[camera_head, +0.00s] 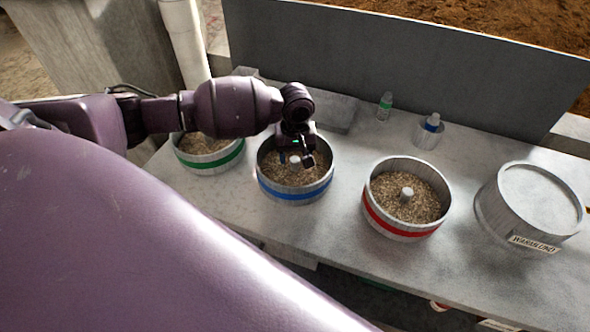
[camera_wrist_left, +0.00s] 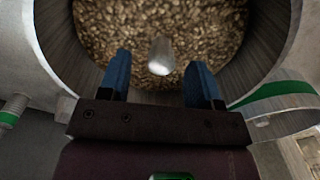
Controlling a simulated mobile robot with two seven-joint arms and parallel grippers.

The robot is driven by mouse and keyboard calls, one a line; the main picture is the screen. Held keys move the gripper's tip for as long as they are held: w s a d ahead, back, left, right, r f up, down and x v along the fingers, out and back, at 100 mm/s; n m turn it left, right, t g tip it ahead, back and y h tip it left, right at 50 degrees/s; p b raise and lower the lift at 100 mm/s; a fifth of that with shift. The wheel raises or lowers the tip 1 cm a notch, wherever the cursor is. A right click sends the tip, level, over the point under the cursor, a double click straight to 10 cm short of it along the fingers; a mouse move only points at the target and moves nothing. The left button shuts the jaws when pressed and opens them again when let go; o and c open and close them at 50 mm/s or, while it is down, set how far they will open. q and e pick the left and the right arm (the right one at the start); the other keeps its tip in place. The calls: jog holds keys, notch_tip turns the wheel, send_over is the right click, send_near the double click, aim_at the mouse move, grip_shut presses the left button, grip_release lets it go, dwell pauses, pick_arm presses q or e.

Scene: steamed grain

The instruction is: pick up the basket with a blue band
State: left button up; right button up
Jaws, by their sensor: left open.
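The basket with a blue band (camera_head: 297,195) stands upright on the grey counter, filled with brown grain, with a pale post at its centre. The post also shows in the left wrist view (camera_wrist_left: 161,57). My left gripper (camera_head: 296,160) is over this basket. In the left wrist view its two blue fingers (camera_wrist_left: 158,75) are open, one on each side of the post in the picture, with a gap to it on both sides. Whether the fingertips are level with the post top is hard to tell. My right gripper is not in view.
A green-banded basket (camera_head: 227,163) stands close left, partly behind my arm. A red-banded basket (camera_head: 371,210) stands to the right, then a lidded container (camera_head: 540,197). Small bottles (camera_head: 384,106) and (camera_head: 432,122) stand behind, before an upright grey panel (camera_head: 400,60). Counter between the blue and red baskets is clear.

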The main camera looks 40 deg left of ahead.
aim_at(295, 159)
pick_arm(q)
jog(key=shift+a+f+b, duration=0.1)
jog(key=shift+f+b, duration=0.2)
jog(key=shift+f, duration=1.95)
grip_shut()
jog(key=shift+r, duration=0.1)
